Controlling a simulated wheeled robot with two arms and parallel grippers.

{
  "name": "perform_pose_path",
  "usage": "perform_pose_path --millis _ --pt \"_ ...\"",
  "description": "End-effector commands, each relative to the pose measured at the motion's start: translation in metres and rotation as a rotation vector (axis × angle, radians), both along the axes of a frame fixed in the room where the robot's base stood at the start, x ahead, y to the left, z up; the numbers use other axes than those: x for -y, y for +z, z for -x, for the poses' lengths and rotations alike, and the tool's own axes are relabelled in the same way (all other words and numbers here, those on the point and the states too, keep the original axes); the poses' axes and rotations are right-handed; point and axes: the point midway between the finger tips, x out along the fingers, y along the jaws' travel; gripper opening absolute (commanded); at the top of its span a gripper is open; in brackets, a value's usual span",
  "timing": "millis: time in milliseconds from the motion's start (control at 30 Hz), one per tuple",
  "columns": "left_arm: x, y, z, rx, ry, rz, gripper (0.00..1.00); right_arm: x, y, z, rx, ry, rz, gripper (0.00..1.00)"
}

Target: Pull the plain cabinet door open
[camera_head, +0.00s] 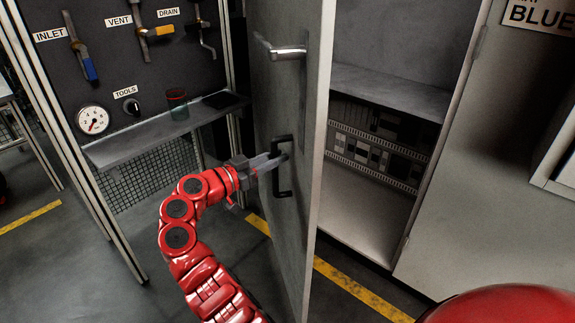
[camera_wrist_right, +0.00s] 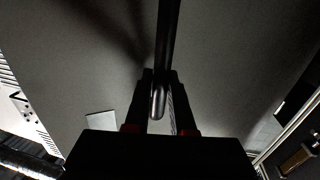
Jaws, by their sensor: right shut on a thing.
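The plain grey cabinet door (camera_head: 285,100) stands wide open in the head view, swung out toward me with its edge facing me. A black bar handle (camera_head: 284,180) is on its left face, below a silver lever handle (camera_head: 288,52). My right gripper (camera_head: 278,161), on the red arm, is at the black bar handle and shut on it. In the right wrist view the handle bar (camera_wrist_right: 163,60) runs down between the two dark fingers (camera_wrist_right: 160,95), with the door's grey face (camera_wrist_right: 85,60) behind. My left gripper is not in view.
The open cabinet (camera_head: 372,185) shows a shelf (camera_head: 390,90) and rows of small parts inside. Left stands a panel (camera_head: 130,80) with valves, a gauge (camera_head: 93,120) and a ledge holding a cup (camera_head: 177,103). Grey floor (camera_head: 100,265) with yellow lines lies below.

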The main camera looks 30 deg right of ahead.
Motion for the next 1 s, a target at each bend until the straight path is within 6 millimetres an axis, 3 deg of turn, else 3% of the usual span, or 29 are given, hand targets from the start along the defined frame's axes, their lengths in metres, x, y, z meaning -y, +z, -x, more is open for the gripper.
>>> perform_pose_path --millis 200,633,667,800,1000 --pt "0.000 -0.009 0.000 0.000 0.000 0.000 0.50 -0.013 -0.001 -0.004 -0.001 0.000 -0.002 0.00" --pt "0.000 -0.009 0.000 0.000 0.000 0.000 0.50 -0.015 0.000 -0.005 0.000 0.002 0.000 0.00" --pt "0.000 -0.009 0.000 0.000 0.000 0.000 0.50 -0.015 0.000 -0.005 0.000 0.002 0.000 0.24" --pt "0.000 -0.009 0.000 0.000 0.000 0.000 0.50 -0.015 0.001 -0.005 0.001 0.002 0.000 0.49" --pt "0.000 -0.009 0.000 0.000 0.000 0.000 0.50 -0.015 0.001 -0.005 0.001 0.002 0.000 0.52"
